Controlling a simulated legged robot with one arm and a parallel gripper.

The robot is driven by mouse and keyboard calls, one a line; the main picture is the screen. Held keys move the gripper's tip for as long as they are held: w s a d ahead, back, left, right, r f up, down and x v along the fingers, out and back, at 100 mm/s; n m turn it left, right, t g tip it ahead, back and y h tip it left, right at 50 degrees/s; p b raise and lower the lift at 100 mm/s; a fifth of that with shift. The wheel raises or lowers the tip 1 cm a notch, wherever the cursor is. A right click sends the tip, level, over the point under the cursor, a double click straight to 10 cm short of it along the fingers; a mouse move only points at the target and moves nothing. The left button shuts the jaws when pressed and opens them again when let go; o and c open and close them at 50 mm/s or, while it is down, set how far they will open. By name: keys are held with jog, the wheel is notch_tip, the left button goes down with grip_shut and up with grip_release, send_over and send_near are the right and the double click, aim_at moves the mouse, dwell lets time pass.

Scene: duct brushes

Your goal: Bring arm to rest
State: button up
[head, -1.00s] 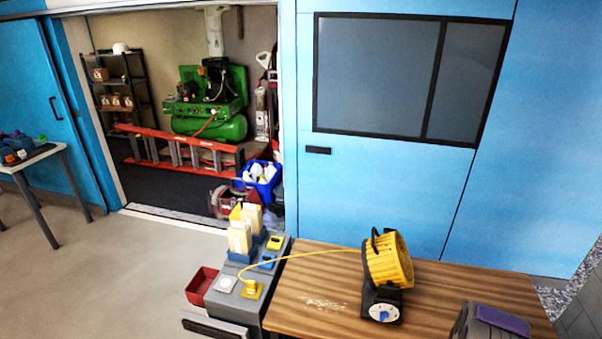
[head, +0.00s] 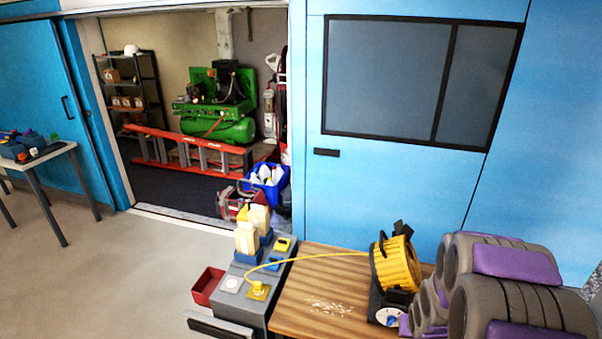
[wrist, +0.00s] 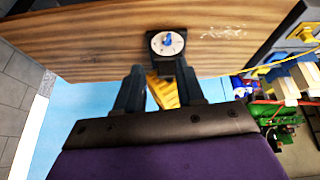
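My gripper (wrist: 160,78) shows in the wrist view with its two dark fingers apart and nothing clearly held between them. My grey and purple arm (head: 515,290) fills the lower right of the head view, folded beside the fan. The yellow fan (head: 396,263) stands upright on the wooden table, its black base with a blue and white dial in front. In the wrist view the dial (wrist: 167,42) lies beyond the fingers, and part of the yellow fan shows between them. My arm hides part of the fan's base in the head view.
The wooden table (head: 292,317) carries pale crumbs (head: 328,307). A yellow cord (head: 310,258) runs from the fan to a grey unit (head: 232,300) with sockets at left. A red bin (head: 207,286) stands on the floor beside it.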

jog(key=s+a+r+g, duration=0.2)
jog(key=s+a+r, duration=0.3)
jog(key=s, duration=0.5)
jog(key=s+a+r+n+g+y, duration=0.1)
jog(key=s+a+r, duration=0.4)
jog(key=s, duration=0.6)
jog(key=s+a+r+n+g, duration=0.1)
jog(key=s+a+r+g, duration=0.2)
jog(key=s+r, duration=0.6)
jog(key=shift+s+a+g+y+b, duration=0.4)
jog(key=shift+s+a, duration=0.35)
jog(key=shift+a, duration=0.5)
